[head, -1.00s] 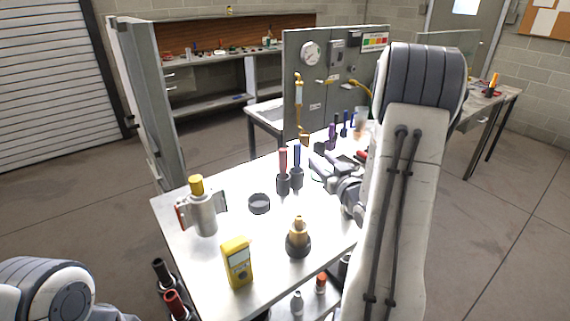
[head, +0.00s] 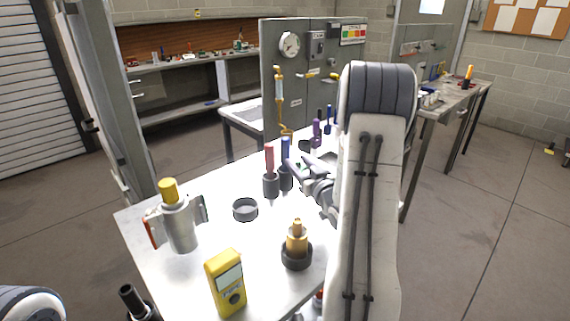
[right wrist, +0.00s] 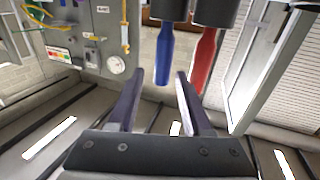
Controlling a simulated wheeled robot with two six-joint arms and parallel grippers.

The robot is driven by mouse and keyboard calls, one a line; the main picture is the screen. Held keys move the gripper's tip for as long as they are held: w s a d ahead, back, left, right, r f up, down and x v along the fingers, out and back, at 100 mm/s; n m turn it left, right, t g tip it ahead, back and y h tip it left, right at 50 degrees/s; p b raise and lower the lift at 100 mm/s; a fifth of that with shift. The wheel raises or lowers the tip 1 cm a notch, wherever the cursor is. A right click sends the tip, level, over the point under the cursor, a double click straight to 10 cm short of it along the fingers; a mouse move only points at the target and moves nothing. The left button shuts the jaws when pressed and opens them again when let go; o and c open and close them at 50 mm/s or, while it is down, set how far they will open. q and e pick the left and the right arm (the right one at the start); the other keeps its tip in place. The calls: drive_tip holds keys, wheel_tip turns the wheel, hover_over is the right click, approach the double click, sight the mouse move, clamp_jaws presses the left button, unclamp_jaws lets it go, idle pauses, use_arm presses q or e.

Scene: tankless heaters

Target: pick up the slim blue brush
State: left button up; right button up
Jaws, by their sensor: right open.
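A slim blue handle (head: 286,150), which looks like the brush, stands upright in a dark holder on the metal table. In the right wrist view, which is upside down, the blue brush (right wrist: 164,54) shows beyond and between the fingertips, its other end hidden in its dark holder. My right gripper (head: 299,163) is open and empty, just right of the blue brush in the head view; whether it touches cannot be told. In the right wrist view the gripper (right wrist: 160,78) has clear space between its fingers. My left gripper is out of view.
A red-handled tool (head: 269,159) stands in a holder close beside the blue one. Purple (head: 317,131) and blue (head: 329,119) handles stand farther back. A black ring (head: 245,209), brass fitting (head: 297,243), yellow meter (head: 226,283) and metal canister (head: 180,224) occupy the front.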

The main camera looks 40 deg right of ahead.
sight(287, 155)
drive_tip(key=shift+a+x, duration=0.25)
drive_tip(key=shift+x, duration=0.9)
drive_tip(key=shift+f+p+x, duration=0.15)
drive_tip(key=shift+p+x, duration=0.2)
drive_tip(key=shift+x, duration=1.05)
drive_tip(key=shift+f+p+x, duration=0.15)
drive_tip(key=shift+p+x, duration=0.2)
drive_tip(key=shift+x, duration=1.05)
clamp_jaws()
